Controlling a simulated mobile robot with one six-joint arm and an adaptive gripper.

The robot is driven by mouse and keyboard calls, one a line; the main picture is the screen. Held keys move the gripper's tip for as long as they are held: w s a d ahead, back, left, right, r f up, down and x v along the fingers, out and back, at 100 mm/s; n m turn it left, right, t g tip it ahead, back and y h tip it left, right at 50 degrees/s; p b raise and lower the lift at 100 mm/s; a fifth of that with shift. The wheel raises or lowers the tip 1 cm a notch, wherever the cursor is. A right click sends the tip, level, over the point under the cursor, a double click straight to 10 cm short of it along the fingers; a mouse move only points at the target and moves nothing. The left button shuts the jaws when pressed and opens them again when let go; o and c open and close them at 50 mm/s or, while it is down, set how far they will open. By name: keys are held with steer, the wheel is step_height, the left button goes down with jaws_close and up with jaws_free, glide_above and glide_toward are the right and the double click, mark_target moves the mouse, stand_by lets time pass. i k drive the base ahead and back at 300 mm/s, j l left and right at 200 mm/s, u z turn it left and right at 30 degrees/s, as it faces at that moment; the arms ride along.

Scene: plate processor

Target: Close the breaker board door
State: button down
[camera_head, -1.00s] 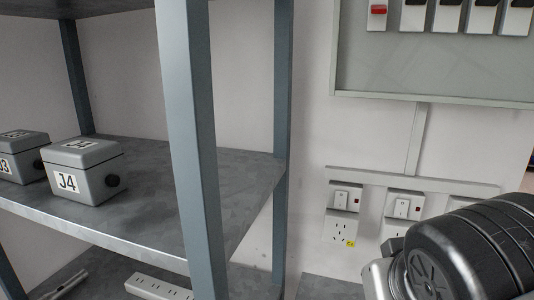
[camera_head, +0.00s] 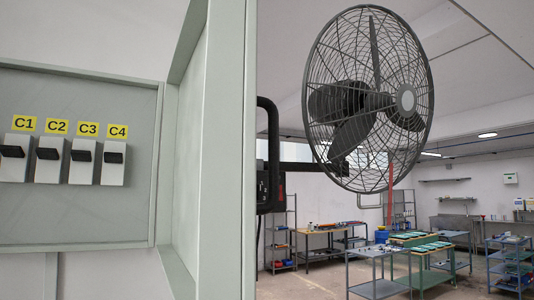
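The breaker board (camera_head: 75,220) is on the left, a grey-green panel with a row of white breakers (camera_head: 84,160) with black toggles, under yellow labels C1 to C4. Its door (camera_head: 215,150) appears to be the tall grey-green panel with a raised rim to the right of the breakers. It stands open, swung out toward me, and leaves the breakers uncovered. My gripper is not in view.
A black curved bar (camera_head: 268,150) shows just past the door's right edge; I cannot tell what it belongs to. A large caged fan (camera_head: 366,100) hangs at upper right. Workbenches (camera_head: 380,287) and shelves stand farther back, with open floor between.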

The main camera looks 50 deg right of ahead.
mark_target(208, 209)
steer(key=k+l, duration=0.1)
steer(key=l, duration=0.2)
steer(key=k+l+u, duration=0.1)
steer(key=l, duration=0.2)
steer(key=k+l+u, duration=0.1)
steer(key=k+l+z, duration=0.1)
steer(key=k, duration=0.4)
steer(key=k+l+z, duration=0.15)
steer(key=k, duration=0.3)
steer(key=i+z, duration=0.1)
steer(key=i, duration=0.15)
